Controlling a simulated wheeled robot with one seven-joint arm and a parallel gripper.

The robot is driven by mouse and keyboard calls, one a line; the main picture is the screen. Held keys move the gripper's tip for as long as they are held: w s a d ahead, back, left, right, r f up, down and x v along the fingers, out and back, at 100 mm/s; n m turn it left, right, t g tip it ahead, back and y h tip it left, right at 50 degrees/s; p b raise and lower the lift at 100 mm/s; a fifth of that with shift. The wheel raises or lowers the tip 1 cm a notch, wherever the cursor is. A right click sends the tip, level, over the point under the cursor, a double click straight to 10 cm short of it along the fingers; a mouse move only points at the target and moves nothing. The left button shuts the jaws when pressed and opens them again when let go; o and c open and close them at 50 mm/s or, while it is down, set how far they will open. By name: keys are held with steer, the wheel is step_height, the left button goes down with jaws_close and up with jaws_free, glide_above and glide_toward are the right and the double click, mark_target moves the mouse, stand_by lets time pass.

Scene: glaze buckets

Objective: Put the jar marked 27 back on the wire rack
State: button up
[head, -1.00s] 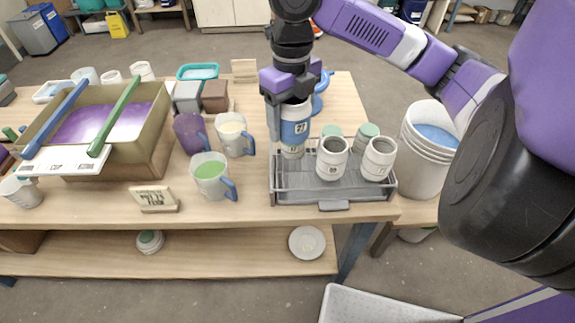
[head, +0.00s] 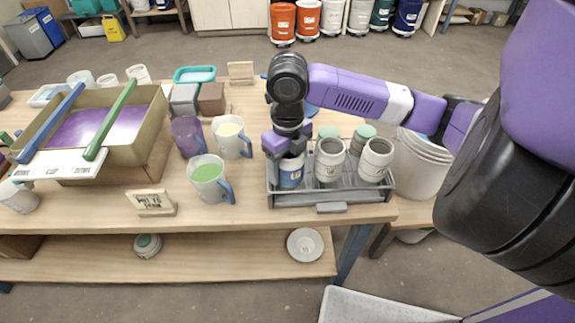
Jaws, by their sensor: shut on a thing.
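The jar marked 27 (head: 291,172) is white with a broad blue band; its number is too small to read surely now. My gripper (head: 288,150) is shut on its upper part from above. The jar is upright at the left end of the grey wire rack (head: 358,198), low between the rack's rails. I cannot tell whether its base touches the rack floor. Two white jars with dark openings, a middle one (head: 329,160) and a right one (head: 375,160), stand in the rack to its right.
Two green-topped jars, one here (head: 364,133), are behind the front jars. A mug of green glaze (head: 209,178) and a cream-filled mug (head: 230,138) stand left of the rack. A white bucket (head: 420,165) is at its right. A small sign (head: 152,202) stands near the table's front edge.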

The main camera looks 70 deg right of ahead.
mark_target(288, 156)
steer(key=shift+f, duration=0.1)
steer(key=o, duration=1.8)
steer(key=shift+c, duration=0.2)
step_height(288, 156, up, 12)
steer(key=shift+r, duration=0.2)
